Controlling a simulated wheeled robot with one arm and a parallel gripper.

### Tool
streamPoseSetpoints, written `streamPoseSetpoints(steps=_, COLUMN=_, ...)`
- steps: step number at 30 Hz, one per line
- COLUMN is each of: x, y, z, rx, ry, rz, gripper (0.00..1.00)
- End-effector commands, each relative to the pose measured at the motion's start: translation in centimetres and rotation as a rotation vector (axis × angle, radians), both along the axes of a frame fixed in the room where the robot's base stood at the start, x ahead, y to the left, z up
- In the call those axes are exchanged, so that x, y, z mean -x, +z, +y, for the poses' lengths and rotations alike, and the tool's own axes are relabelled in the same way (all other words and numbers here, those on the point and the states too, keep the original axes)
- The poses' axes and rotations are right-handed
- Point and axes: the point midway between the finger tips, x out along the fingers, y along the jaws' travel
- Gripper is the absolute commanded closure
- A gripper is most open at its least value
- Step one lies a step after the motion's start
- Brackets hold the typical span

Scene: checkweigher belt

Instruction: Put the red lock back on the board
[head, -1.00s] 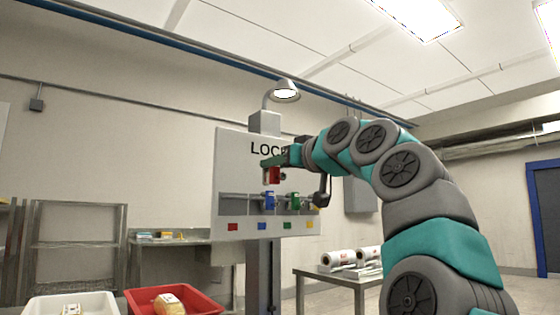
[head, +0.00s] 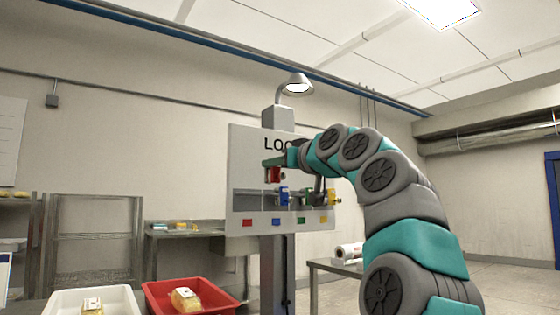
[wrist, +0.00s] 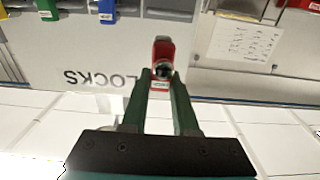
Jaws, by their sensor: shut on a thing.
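The grey lock board (head: 243,165) stands on a post, with "LOCKS" lettering partly hidden by my arm. My gripper (head: 268,163) is shut on the red lock (head: 273,174) and holds it in front of the board, above and slightly left of the blue lock (head: 283,195). Green (head: 308,196) and yellow (head: 331,196) locks hang further right. A red label (head: 247,222) marks the board's lower left. In the wrist view, the red lock (wrist: 163,50) sits between my fingertips (wrist: 163,80). The board lettering (wrist: 100,78) appears upside down there.
A red crate (head: 213,307) and a white crate (head: 62,303), each with a packet, stand below left. A steel table with rolls (head: 347,252) is at right. A lamp (head: 297,84) is above the board.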

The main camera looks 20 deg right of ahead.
Motion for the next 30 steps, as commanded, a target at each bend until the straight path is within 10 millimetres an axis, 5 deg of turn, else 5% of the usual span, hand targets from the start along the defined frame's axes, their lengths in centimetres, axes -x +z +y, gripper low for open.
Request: streamPoseSetpoints(steps=30, x=-5.3, y=0.1, z=1.8, rx=0.001, ry=0.001, rz=0.002, gripper=1.0)
